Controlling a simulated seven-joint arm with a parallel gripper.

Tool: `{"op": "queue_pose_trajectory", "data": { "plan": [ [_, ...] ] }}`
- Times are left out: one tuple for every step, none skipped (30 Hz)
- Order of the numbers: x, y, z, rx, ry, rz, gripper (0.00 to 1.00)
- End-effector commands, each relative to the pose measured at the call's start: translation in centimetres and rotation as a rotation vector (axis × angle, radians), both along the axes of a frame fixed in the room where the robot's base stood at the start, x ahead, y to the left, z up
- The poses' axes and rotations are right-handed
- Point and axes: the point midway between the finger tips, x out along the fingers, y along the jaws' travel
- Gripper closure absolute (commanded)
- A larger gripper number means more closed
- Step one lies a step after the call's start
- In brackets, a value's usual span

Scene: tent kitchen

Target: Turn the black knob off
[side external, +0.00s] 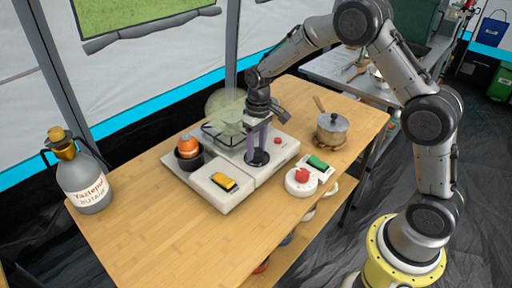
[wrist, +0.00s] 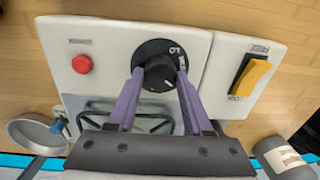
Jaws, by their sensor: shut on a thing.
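The black knob (wrist: 157,62) is on the white stove panel, with white markings on its dial; the wrist view shows it upside down or turned, and I cannot read its setting. In the side view the black knob (side external: 257,158) shows low under my gripper (side external: 258,147). In the wrist view my gripper (wrist: 158,76) has its two purple fingers on either side of the knob and is shut on it. The fingers hide part of the knob's sides.
A red button (wrist: 82,64) and a yellow rocker switch (wrist: 250,75) flank the knob. On the wooden table (side external: 130,225) are a pot (side external: 332,133), a red emergency-style button (side external: 302,175) and a green switch (side external: 318,162). A gas bottle (side external: 85,178) stands at the left.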

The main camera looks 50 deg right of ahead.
Motion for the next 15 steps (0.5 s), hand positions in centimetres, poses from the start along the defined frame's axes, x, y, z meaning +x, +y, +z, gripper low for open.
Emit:
{"op": "queue_pose_trajectory", "data": {
  "plan": [
    [0.02,0.00,0.20,0.001,-0.002,-0.046,1.00],
    [0.02,-0.01,0.21,0.001,-0.003,-0.074,1.00],
    [0.00,-0.02,0.21,0.001,-0.003,-0.112,1.00],
    [-0.01,-0.03,0.21,0.001,-0.002,-0.141,1.00],
    [-0.02,-0.04,0.20,0.001,-0.001,-0.169,1.00],
    [-0.03,-0.05,0.20,0.001,-0.001,-0.207,1.00],
    [-0.03,-0.06,0.20,0.001,-0.002,-0.235,1.00],
    [-0.03,-0.06,0.21,0.001,-0.002,-0.264,1.00],
    [-0.03,-0.07,0.21,0.001,-0.002,-0.302,1.00],
    [-0.03,-0.08,0.22,0.001,-0.002,-0.331,1.00],
    [-0.03,-0.09,0.22,0.001,-0.003,-0.359,1.00],
    [-0.04,-0.10,0.22,0.001,-0.002,-0.397,1.00],
    [-0.05,-0.10,0.22,0.001,-0.003,-0.425,1.00],
    [-0.06,-0.11,0.22,0.001,-0.003,-0.454,1.00],
    [-0.06,-0.12,0.22,0.001,-0.003,-0.491,1.00]
  ]
}}
